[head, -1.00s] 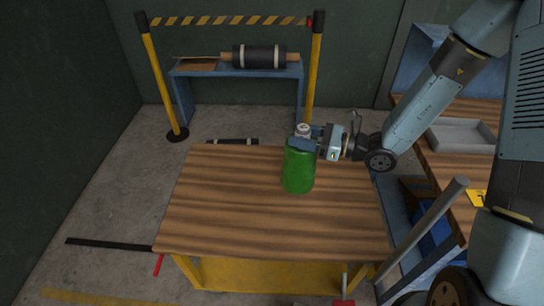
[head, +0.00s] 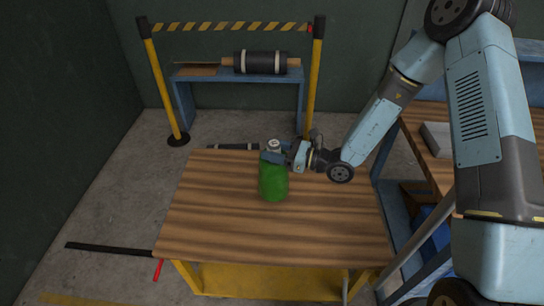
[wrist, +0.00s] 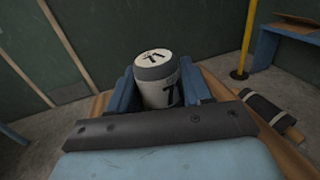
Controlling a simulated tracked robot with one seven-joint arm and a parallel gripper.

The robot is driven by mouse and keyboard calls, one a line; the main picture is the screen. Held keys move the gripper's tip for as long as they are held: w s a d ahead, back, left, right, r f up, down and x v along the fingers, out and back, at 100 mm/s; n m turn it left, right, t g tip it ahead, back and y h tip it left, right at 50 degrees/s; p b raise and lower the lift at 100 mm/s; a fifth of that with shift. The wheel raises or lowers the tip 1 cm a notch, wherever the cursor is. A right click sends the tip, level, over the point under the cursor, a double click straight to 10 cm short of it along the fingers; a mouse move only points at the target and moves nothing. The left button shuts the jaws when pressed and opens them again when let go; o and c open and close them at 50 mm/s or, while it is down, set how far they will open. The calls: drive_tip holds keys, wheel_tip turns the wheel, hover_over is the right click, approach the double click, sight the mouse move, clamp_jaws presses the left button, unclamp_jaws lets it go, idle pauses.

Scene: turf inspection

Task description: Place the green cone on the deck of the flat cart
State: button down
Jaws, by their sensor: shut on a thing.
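The green thing (head: 273,184) has a rounded body and a narrower white-and-grey top, more like a bottle than a pointed cone. The wrist view shows its white top (wrist: 158,72) with a 7 on it, between the blue fingers. My gripper (head: 274,157) is shut on it near the top, and it hangs upright over a wooden deck (head: 215,230) with a yellow frame. I cannot tell whether its base touches the wood. No wheels show clearly, so I cannot tell whether this deck is the flat cart's.
A blue bench (head: 186,95) with a black roll (head: 262,63) stands behind, with a striped barrier (head: 230,27) on yellow posts. A wooden bench (head: 425,150) with a grey tray (head: 437,136) is at the right. The deck's front and left are clear.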

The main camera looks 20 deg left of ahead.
drive_tip(key=shift+f, duration=1.35)
drive_tip(key=shift+c, duration=2.4)
unclamp_jaws()
drive_tip(key=shift+d, duration=0.1)
drive_tip(key=d, duration=1.2)
drive_tip(key=shift+w, duration=0.25)
